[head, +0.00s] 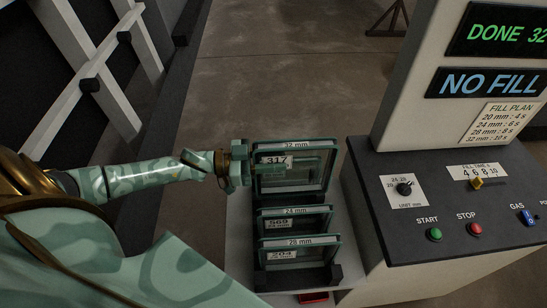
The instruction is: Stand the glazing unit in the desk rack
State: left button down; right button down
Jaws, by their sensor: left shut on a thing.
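The glazing unit labelled 32 mm (318,183) is a framed pane with a dark green edge and a 317 tag. My left gripper (262,170) comes in from the left and is shut on its left side, near the tag. The unit is roughly upright at the back of the dark desk rack (333,274). I cannot tell whether its lower edge rests fully in a slot. Two more units stand in the rack in front of it: one marked 24 mm (312,222) with tag 569, and one marked 28 mm (313,254) with tag 204. My right gripper is not in view.
The rack stands on a pale desk (240,245). Close to its right is a control console (460,215) with a knob, slider, START and STOP buttons and a GAS switch. Its displays read DONE 32 and NO FILL. Open floor lies behind the rack.

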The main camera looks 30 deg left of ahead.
aim_at(273, 195)
pick_arm(q)
notch_tip(273, 195, down, 5)
jog(key=b, duration=0.3)
jog(key=shift+f+b, duration=0.1)
jog(key=shift+b, duration=0.3)
jog(key=shift+w+f+b, duration=0.1)
jog(key=shift+f+b, duration=3.45)
jog(key=shift+f, duration=1.35)
jog(key=c, duration=1)
grip_release()
jog(key=shift+f, duration=0.25)
jog(key=v, duration=1.6)
jog(key=shift+s+a+r, duration=0.1)
jog(key=shift+s+r, duration=0.05)
jog(key=shift+s, duration=0.05)
